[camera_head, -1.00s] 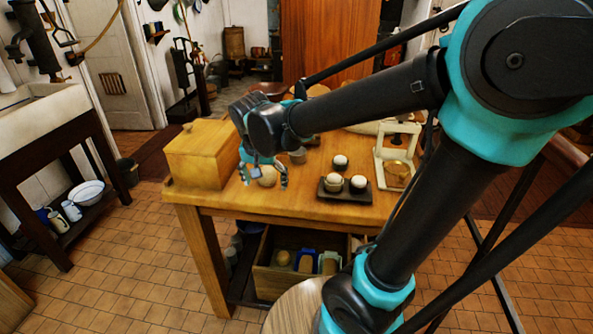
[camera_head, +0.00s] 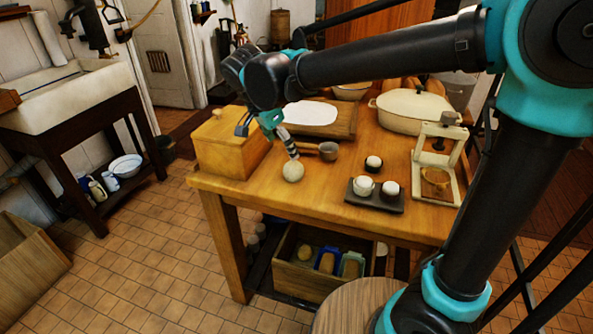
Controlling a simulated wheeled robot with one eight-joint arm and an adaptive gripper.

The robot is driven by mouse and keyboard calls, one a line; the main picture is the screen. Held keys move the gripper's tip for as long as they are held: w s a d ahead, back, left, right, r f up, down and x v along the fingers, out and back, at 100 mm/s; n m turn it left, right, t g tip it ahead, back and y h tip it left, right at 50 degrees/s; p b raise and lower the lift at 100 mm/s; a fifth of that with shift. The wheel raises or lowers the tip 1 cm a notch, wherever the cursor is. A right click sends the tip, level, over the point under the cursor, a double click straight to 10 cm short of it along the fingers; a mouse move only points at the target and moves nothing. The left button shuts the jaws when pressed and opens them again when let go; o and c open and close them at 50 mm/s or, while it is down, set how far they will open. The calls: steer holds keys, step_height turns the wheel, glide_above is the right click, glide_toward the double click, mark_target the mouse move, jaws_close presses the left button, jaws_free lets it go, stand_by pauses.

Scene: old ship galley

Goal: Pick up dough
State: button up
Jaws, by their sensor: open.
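The dough (camera_head: 293,172) is a small pale round ball on the wooden table (camera_head: 262,192), near its front left edge. My gripper (camera_head: 267,140) is open and empty. It is tilted, above and to the left of the dough. One finger hangs by the wooden box; the other, striped finger ends just above or behind the dough. I cannot tell whether that fingertip touches it.
A wooden box (camera_head: 228,143) stands close on the left. A dark tray (camera_head: 376,204) with small round items and a pale press (camera_head: 436,183) stand to the right.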

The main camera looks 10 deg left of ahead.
mark_target(290, 164)
steer(key=x, duration=0.7)
steer(key=shift+f, duration=0.1)
steer(key=shift+x, duration=2.6)
steer(key=shift+w+a, duration=0.2)
steer(key=shift+c, duration=0.6)
steer(key=c, duration=1.3)
steer(key=shift+o, duration=0.2)
